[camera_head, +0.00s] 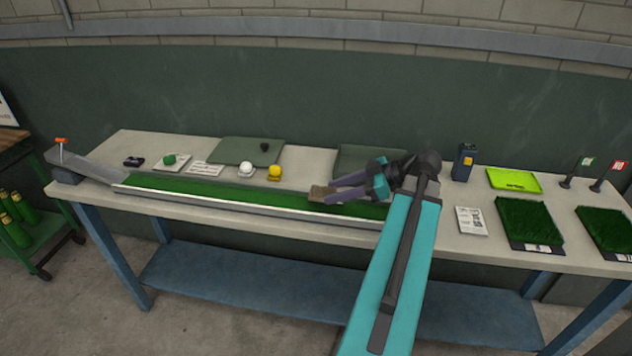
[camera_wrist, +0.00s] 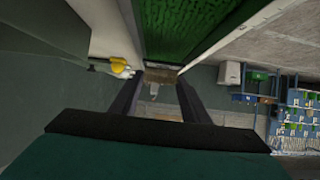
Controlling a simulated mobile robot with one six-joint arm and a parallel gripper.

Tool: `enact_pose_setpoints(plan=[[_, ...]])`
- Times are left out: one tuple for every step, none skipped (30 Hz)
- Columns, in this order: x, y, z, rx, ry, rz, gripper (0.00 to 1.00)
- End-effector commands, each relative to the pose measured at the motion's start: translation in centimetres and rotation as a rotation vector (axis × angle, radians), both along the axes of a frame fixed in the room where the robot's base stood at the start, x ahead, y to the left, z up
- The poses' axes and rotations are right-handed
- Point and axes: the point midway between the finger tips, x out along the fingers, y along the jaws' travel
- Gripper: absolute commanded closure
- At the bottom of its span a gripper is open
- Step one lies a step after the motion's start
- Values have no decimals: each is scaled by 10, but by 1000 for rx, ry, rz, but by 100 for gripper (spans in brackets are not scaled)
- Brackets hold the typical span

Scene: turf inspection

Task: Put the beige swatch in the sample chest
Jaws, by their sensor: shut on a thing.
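My gripper (camera_head: 334,194) is shut on a small beige-brown piece, the beige swatch (camera_head: 317,194), and holds it over or on the green turf strip of the long trough. In the wrist view the swatch (camera_wrist: 160,76) sits between the two dark fingertips (camera_wrist: 160,84), with the green turf beyond it. I cannot tell whether the swatch touches the turf. I cannot pick out the sample chest for certain in either view.
The long turf trough (camera_head: 215,192) has a raised metal edge and a ramp at left. A white ball (camera_head: 246,169) and a yellow ball (camera_head: 274,172) sit behind it. At right are a lime tray (camera_head: 513,180), turf samples (camera_head: 528,222) and small flags (camera_head: 588,162).

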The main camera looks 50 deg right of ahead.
Motion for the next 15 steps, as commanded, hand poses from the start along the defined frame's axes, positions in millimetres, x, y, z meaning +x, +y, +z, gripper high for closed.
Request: enact_pose_setpoints(plan=[[8, -2, 1, 1, 0, 2, 79], [12, -2, 0, 0, 0, 1, 79], [19, -3, 0, 1, 1, 3, 79], [24, -4, 0, 1, 1, 3, 79], [29, -5, -1, 1, 0, 2, 79], [37, -5, -2, 1, 1, 3, 79], [42, -6, -2, 1, 1, 3, 79], [47, -6, -3, 1, 0, 2, 79], [54, -8, -3, 1, 0, 2, 79], [59, -8, -3, 1, 1, 3, 79], [65, -9, -4, 1, 1, 3, 79], [71, -10, -5, 1, 1, 0, 79], [77, -10, -5, 2, 1, 1, 79], [82, -11, -6, 2, 1, 2, 79], [89, -12, -7, 2, 1, 1, 79]])
